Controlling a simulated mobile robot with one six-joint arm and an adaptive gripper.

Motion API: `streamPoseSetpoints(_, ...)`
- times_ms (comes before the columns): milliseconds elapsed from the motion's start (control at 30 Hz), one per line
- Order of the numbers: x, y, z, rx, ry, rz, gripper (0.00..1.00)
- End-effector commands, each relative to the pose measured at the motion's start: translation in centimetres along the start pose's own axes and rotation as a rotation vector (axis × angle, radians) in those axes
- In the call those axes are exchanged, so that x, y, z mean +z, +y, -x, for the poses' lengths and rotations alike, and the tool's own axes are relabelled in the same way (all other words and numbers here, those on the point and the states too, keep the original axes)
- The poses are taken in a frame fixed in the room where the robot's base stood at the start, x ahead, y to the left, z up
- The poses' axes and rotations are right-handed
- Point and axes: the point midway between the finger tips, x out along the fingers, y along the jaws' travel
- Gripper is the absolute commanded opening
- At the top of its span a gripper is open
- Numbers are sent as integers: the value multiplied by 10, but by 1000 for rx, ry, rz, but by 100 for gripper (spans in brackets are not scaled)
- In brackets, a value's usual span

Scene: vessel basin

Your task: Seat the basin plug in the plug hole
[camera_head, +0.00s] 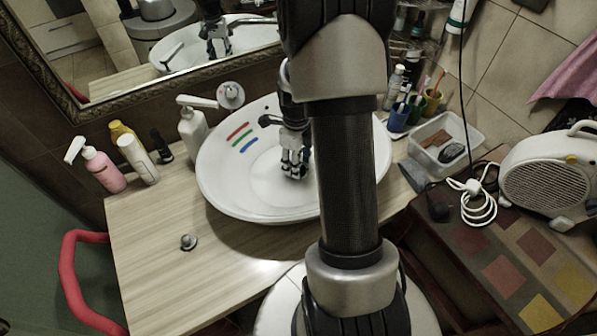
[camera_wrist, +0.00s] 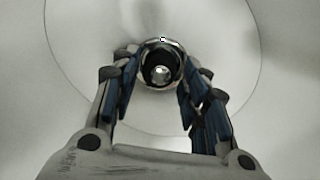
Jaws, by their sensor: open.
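The white basin (camera_head: 230,207) sits on the wooden counter. My gripper (camera_head: 294,172) points down inside it, near the bottom, and is open. In the wrist view a round chrome ring (camera_wrist: 162,42) with a dark inside and a small shiny knob-like middle (camera_wrist: 161,73) lies at the basin bottom, between and beyond the fingertips (camera_wrist: 160,88). I cannot tell whether this is the bare plug hole or a plug in it. A small round grey metal piece with a knob (camera_head: 188,242) lies on the counter, left of the basin; it looks like a plug.
Pump bottles (camera_head: 100,167) and other bottles stand at the left back. The tap (camera_head: 199,102) is behind the basin. Cups (camera_head: 399,118) and a clear tray (camera_head: 445,140) are on the right. A mirror hangs behind. The counter's left front (camera_head: 165,285) is clear.

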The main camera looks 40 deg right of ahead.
Motion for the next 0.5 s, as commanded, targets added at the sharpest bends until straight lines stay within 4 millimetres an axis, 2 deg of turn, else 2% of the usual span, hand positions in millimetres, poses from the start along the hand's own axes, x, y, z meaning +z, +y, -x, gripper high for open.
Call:
streamPoseSetpoints(233,0,-1,-3,-2,-1,0,42)
streamPoseSetpoints(500,0,-1,-3,-1,-1,0,24)
